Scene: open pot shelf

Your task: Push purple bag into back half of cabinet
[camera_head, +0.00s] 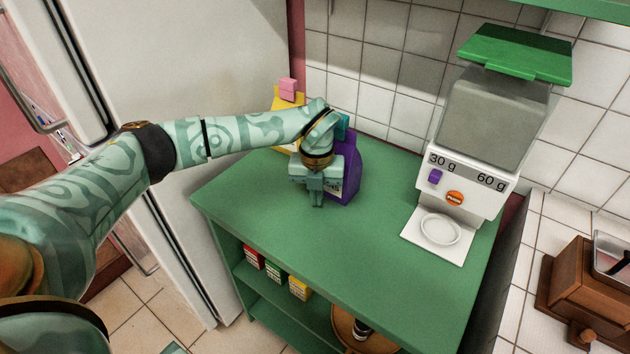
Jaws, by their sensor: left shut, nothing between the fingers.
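The purple bag (351,170) stands upright on the green top of the cabinet (290,235), toward its back left. My left gripper (317,203) is just in front of the bag, pointing down and shut, with nothing between its fingers. It overlaps the bag's left part in the picture; whether they touch I cannot tell. My left arm comes in from the left and hides part of what is behind. My right gripper is not in view.
A dispenser (466,165) stands at the right. Several small boxes (276,271) sit on the lower shelf. The front and middle of the top are clear.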

